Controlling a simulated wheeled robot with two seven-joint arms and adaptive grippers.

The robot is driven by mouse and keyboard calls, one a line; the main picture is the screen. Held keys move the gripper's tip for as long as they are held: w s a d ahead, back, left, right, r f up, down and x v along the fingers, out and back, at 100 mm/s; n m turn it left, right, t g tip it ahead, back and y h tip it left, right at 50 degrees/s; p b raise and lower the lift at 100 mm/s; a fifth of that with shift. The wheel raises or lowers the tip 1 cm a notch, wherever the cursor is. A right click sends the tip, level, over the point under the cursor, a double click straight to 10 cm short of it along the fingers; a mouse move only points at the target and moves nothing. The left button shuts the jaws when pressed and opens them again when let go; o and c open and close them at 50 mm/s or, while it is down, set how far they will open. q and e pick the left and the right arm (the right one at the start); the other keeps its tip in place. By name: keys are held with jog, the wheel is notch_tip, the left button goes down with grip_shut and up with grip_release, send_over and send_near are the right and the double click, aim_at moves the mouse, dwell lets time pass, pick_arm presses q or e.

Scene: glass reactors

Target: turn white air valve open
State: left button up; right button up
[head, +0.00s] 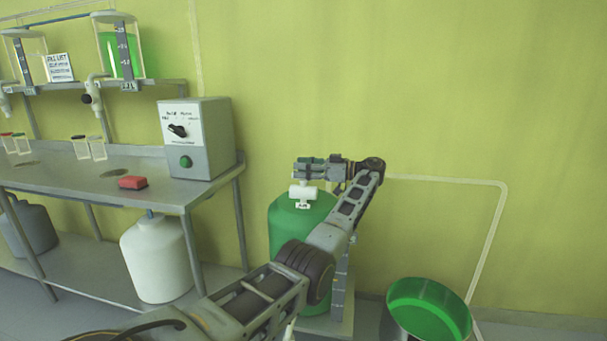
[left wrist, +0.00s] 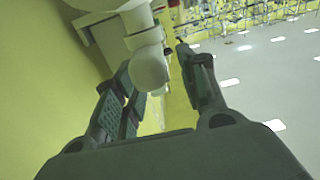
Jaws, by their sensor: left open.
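The white air valve (head: 302,191) sits on top of a green tank (head: 290,222) against the wall. It has a white body and a small label below. My left gripper (head: 303,170) is at the valve's top, its fingers pointing left in the head view and partly covering it. In the left wrist view my left gripper (left wrist: 155,62) is open, and the rounded white part of the valve (left wrist: 149,68) shows between its two fingers. Whether the fingers touch it I cannot tell. My right gripper is not in view.
A metal bench (head: 100,184) on the left carries a grey control box (head: 210,138) with a dial and green button, and a red block (head: 132,182). A white jug (head: 158,258) stands below. A green-lined bucket (head: 428,305) is at lower right. A pale pipe (head: 490,230) runs along the wall.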

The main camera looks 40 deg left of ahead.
pick_arm(q)
jog(key=shift+r, duration=4)
jog(key=shift+s, duration=0.1)
